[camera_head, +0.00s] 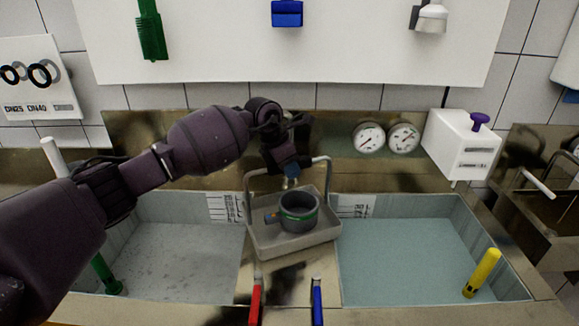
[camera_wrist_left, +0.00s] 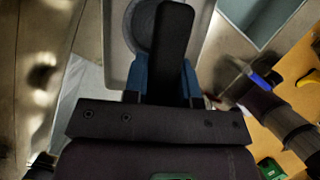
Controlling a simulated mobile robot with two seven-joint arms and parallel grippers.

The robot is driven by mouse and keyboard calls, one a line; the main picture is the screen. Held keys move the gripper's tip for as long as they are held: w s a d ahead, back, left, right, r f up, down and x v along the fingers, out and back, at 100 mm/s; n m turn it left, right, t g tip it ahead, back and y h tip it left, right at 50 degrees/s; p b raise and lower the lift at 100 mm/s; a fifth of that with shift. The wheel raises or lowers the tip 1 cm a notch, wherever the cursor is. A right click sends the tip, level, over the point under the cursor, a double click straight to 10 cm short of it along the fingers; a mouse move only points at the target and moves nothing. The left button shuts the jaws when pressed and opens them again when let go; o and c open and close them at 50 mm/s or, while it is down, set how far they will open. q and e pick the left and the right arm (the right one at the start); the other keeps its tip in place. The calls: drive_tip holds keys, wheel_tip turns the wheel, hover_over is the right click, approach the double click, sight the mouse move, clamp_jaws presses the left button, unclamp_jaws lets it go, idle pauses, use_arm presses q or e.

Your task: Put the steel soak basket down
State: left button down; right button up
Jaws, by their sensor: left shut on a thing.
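The steel soak basket (camera_head: 257,242) is a shallow grey tray with a tall bent-rod handle, in the middle of the head view over the divider (camera_head: 285,277) between two basins. It looks about level; I cannot tell whether it touches the divider. A grey round mould (camera_head: 299,222) with a green band sits in it. My left gripper (camera_head: 291,181) comes from above and is shut on the basket's handle. In the left wrist view the gripper's blue fingers (camera_wrist_left: 164,80) partly hide the basket (camera_wrist_left: 120,28) below.
The left basin (camera_head: 185,260) looks empty; the right basin (camera_head: 420,255) holds water. Red (camera_head: 256,300) and blue (camera_head: 317,300) levers stand at the divider's front. A green pipe (camera_head: 105,275) and a yellow one (camera_head: 482,272) stand in the basins. A white box (camera_head: 460,145) is behind right.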

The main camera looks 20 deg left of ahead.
use_arm(q)
drive_tip(key=c, duration=0.9)
unclamp_jaws()
drive_tip(key=shift+r, duration=0.1)
drive_tip(key=shift+a+r, duration=0.1)
drive_tip(key=shift+r, duration=0.15)
drive_tip(key=b+v, duration=0.1)
drive_tip(key=v, duration=0.9)
drive_tip(key=shift+s+a+r, duration=0.15)
drive_tip(key=shift+s+r, duration=0.05)
drive_tip(key=shift+r, duration=0.05)
drive_tip(key=shift+s+a+r, duration=0.1)
drive_tip(key=shift+r, duration=0.35)
